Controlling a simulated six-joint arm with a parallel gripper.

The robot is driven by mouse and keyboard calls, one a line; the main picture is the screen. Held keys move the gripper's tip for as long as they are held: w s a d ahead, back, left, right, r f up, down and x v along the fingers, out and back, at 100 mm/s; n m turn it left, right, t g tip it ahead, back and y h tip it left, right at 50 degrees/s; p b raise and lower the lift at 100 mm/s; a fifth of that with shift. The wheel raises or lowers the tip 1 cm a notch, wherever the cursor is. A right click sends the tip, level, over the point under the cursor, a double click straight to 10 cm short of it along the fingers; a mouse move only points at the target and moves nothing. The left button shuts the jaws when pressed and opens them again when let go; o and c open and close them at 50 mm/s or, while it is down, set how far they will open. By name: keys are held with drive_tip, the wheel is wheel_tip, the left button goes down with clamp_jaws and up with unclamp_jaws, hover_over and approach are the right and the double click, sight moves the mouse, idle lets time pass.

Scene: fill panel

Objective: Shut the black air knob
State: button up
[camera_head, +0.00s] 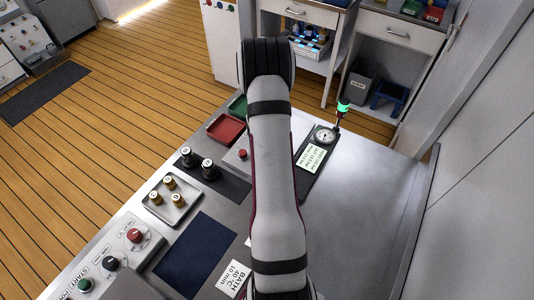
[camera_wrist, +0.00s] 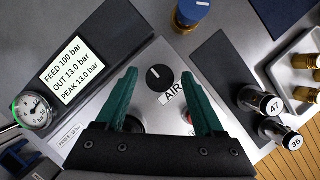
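The black air knob (camera_wrist: 160,77) shows in the wrist view as a round knob with a small light mark, on a light panel beside the label AIR (camera_wrist: 173,95). My gripper (camera_wrist: 159,73) is open, with one green finger on each side of the knob. Gaps show between the knob and both fingers, and I cannot tell the fingers' height above it. In the head view my arm hides the knob and the gripper. A display (camera_wrist: 79,69) reads FEED 100 bar, OUT 13.0 bar, PEAK 13.0 bar. A round gauge (camera_wrist: 34,111) sits at its end.
A blue-topped brass cylinder (camera_wrist: 191,13) stands beyond the knob. Black cylinders marked 47 (camera_wrist: 262,101) and 35 (camera_wrist: 283,137) stand at the right, near a tray (camera_head: 172,212) of brass pieces. A red button (camera_head: 242,154) is left of my arm. The right bench surface (camera_head: 365,200) is clear.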

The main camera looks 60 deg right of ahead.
drive_tip(key=v, duration=1.6)
drive_tip(key=shift+f, duration=0.1)
drive_tip(key=w+a+r+n+h, duration=0.1)
drive_tip(key=w+a+r, duration=0.15)
drive_tip(key=a, duration=0.35)
drive_tip(key=w+a+r+n, duration=0.1)
drive_tip(key=a+r, duration=0.2)
drive_tip(key=a, duration=0.3)
drive_tip(key=s+a+r+n+t, duration=0.1)
drive_tip(key=s+a, duration=0.1)
drive_tip(key=a, duration=0.6)
drive_tip(key=s+a+r, duration=0.2)
drive_tip(key=a, duration=0.6)
drive_tip(key=s+a+f+t, duration=0.1)
drive_tip(key=s+a+f, duration=0.5)
drive_tip(key=s+a, duration=0.5)
drive_tip(key=shift+s+a+n+t, duration=0.3)
drive_tip(key=shift+s+a+t, duration=0.1)
drive_tip(key=shift+s, duration=0.25)
